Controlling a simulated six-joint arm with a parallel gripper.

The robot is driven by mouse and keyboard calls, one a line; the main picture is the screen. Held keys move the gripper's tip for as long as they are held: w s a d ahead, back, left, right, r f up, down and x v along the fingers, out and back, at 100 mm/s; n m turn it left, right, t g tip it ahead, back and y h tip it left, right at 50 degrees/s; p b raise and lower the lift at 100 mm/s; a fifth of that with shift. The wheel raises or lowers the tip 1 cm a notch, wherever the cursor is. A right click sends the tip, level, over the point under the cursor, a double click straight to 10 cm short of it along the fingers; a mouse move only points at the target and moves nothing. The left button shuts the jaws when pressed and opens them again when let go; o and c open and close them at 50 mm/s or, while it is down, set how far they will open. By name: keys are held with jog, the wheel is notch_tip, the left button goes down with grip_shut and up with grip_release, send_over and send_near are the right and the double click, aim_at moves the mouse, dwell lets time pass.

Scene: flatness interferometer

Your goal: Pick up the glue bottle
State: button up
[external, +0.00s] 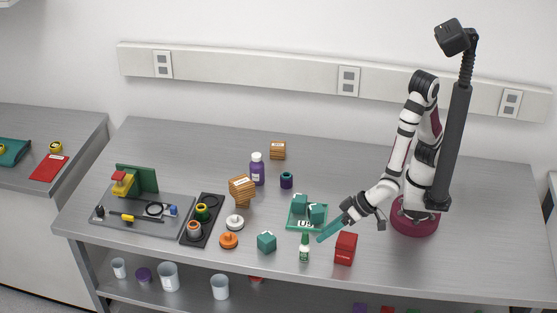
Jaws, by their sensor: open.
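A small bottle with a green body, a white label and a narrow green tip, which looks like the glue bottle (304,248), stands upright near the front edge of the table. My gripper (322,236) is above and to the right of it, pointing down and left. A long teal piece shows at the gripper's end; I cannot tell its two fingers apart. The gripper is open and appears apart from the bottle.
A red box (346,248) stands right of the bottle and a teal block (267,241) left of it. A green tray (293,224) with teal blocks is just behind. A purple bottle (257,170) stands farther back. The back right of the table is clear.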

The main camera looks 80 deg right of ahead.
jog(key=s+n+t+h, duration=0.1)
jog(key=t, duration=0.1)
jog(key=n+t+h, duration=0.1)
jog(key=n+t, duration=0.1)
jog(key=t, duration=0.1)
send_over(305, 249)
jog(key=s, duration=0.1)
jog(key=shift+s+d+f, duration=0.1)
jog(key=shift+d+f, duration=0.15)
jog(key=shift+f, duration=0.3)
jog(key=shift+s+d+f, duration=0.1)
jog(key=shift+d+f, duration=0.1)
jog(key=shift+f, duration=0.35)
grip_shut()
